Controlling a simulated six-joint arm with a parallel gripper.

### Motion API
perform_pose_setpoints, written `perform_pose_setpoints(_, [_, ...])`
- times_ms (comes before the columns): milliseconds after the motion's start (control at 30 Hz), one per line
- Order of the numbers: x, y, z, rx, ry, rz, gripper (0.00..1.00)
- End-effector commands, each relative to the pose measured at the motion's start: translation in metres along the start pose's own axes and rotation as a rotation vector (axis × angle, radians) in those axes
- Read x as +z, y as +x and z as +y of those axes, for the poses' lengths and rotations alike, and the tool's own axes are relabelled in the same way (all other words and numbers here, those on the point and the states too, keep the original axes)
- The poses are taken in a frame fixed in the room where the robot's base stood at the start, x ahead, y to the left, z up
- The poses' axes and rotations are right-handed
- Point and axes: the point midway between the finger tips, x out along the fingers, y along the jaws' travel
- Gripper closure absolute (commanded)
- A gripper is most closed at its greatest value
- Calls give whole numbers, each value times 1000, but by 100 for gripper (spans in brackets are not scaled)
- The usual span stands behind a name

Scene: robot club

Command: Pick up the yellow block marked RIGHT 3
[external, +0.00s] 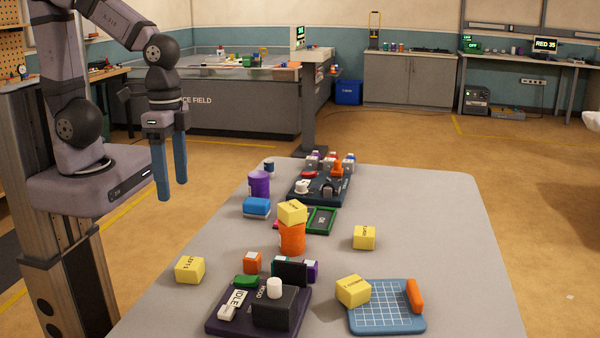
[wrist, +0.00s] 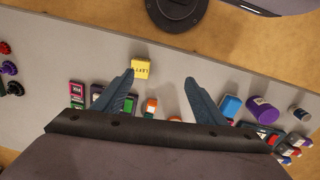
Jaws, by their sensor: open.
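Several yellow blocks are in the external view: one at the table's left edge (external: 189,269), one on top of an orange cylinder (external: 292,212), one on the right part of the table (external: 364,237), and one tilted on the blue gridded tray (external: 353,291). All carry dark print, too small to tell which reads RIGHT 3. The wrist view shows one yellow block (wrist: 141,67), whose print looks like LEFT, near the left fingertip. My gripper (external: 173,190) is open and empty, raised left of the table; its fingers also show in the wrist view (wrist: 159,77).
The blue gridded tray (external: 390,326) also holds an orange bar (external: 414,296). A purple cylinder (external: 259,185) and blue block (external: 256,208) stand further back. The table's right side is clear.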

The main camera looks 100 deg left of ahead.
Motion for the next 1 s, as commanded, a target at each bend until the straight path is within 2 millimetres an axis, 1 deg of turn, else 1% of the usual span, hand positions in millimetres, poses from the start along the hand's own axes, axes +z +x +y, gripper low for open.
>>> perform_pose_setpoints(33, [-7,10,2,28,-71,1,35])
perform_pose_setpoints(167, [-30,17,12,117,-279,8,35])
perform_pose_setpoints(267, [-54,23,18,206,-478,13,35])
perform_pose_setpoints(367, [-88,30,22,321,-727,12,35])
perform_pose_setpoints(467, [-135,35,17,477,-1037,2,35])
perform_pose_setpoints(500, [-158,36,12,551,-1174,-7,35])
perform_pose_setpoints(567, [-191,35,-1,672,-1376,-26,35])
perform_pose_setpoints(600, [-212,32,-11,750,-1498,-41,35])
perform_pose_setpoints(700, [-254,25,-38,929,-1743,-86,35])
perform_pose_setpoints(800, [-284,17,-66,1085,-1926,-135,35])
perform_pose_setpoints(867, [-299,13,-83,1170,-2014,-165,35])
perform_pose_setpoints(900, [-308,11,-95,1225,-2067,-186,35])
perform_pose_setpoints(1000, [-325,5,-122,1354,-2176,-237,35])
